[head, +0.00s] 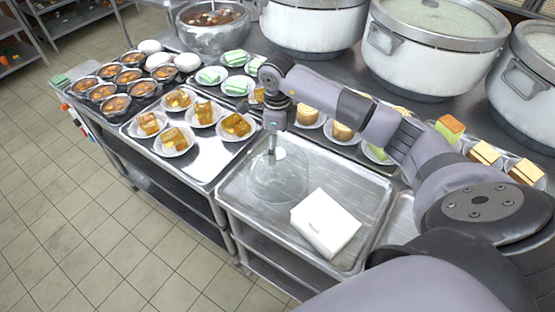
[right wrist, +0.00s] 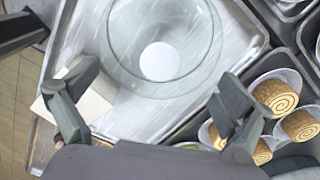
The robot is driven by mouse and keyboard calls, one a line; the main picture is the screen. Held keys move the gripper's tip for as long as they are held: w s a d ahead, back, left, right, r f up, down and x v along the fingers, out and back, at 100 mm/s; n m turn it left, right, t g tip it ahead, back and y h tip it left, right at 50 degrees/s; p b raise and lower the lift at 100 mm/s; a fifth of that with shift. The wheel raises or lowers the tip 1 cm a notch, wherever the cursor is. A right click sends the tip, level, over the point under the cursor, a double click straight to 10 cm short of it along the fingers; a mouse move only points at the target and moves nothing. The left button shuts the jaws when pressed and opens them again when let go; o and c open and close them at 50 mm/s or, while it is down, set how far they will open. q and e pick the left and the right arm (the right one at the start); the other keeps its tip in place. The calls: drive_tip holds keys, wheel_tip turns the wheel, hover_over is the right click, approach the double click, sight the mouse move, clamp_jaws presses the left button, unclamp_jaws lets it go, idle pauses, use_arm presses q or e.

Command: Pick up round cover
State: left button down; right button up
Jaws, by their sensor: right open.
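The round cover (head: 278,182) is a clear glass dome with a white knob, standing on a metal tray (head: 235,200). In the right wrist view the cover (right wrist: 160,75) shows from above, with its pale knob near the middle. My right gripper (head: 272,150) hangs just above the cover, near its knob. In the right wrist view my right gripper's fingers (right wrist: 152,98) are spread wide and nothing is held between them. I cannot tell whether a finger touches the glass. My left gripper is not in view.
A white box (head: 325,222) lies on the same tray, right of the cover. Plates of cake (head: 172,140) and dark bowls of food (head: 115,103) stand to the left. Rolled cakes (right wrist: 277,95) sit close by. Large stockpots (head: 435,50) line the back.

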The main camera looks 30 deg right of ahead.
sight(278, 153)
drive_tip(key=shift+d+f+p, duration=0.1)
drive_tip(key=shift+f+p, duration=0.45)
drive_tip(key=shift+f, duration=1.35)
drive_tip(key=shift+c, duration=0.5)
drive_tip(key=shift+s+f, duration=0.1)
clamp_jaws()
